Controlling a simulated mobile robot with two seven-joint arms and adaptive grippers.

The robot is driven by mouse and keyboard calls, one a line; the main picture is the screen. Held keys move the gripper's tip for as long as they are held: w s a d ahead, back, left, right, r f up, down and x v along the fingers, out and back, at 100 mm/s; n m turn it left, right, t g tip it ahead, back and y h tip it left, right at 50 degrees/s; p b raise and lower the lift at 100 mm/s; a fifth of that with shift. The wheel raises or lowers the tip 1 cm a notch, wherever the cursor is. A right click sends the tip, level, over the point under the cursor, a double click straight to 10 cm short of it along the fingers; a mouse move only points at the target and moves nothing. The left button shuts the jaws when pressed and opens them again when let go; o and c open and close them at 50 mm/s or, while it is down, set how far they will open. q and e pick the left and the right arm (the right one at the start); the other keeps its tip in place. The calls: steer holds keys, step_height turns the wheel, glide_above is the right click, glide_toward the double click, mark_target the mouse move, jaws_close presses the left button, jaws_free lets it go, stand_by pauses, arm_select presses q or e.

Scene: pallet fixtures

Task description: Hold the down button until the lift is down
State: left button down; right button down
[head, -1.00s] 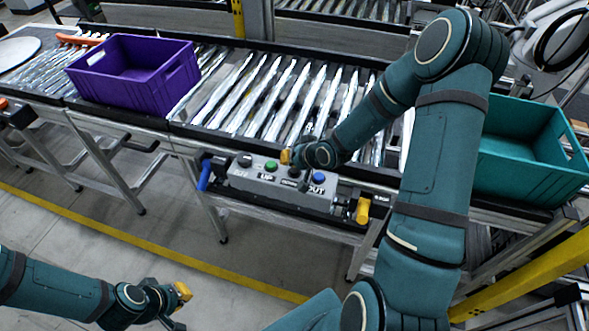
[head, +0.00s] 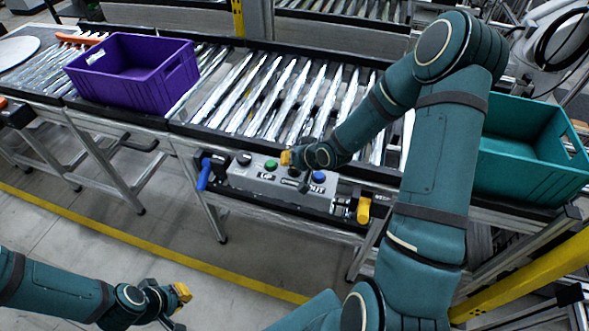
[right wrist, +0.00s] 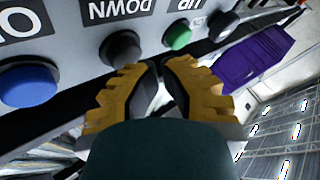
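The grey control panel (head: 256,183) is on the front of the roller conveyor (head: 262,95). In the right wrist view, the dark down button (right wrist: 120,47) is beside the upside-down DOWN label. The green UP button (right wrist: 177,35) and blue OUT button (right wrist: 28,82) flank it. My left gripper (head: 181,309) is open and empty over the floor.
A purple crate (head: 103,90) stands on the conveyor at left, and a teal crate (head: 525,178) is at right. A blue handle (head: 203,174) and a yellow handle (head: 363,211) flank the panel. The floor in front is clear.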

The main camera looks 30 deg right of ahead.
mark_target(291, 169)
steer(key=shift+f+b, duration=0.45)
steer(key=shift+f, duration=0.1)
stand_by(0.7)
steer(key=shift+r, duration=0.15)
stand_by(1.9)
steer(key=shift+r+p, duration=0.75)
steer(key=shift+r, duration=0.1)
steer(key=shift+r, duration=0.1)
step_height(291, 169, up, 5)
steer(key=p, duration=0.4)
stand_by(0.4)
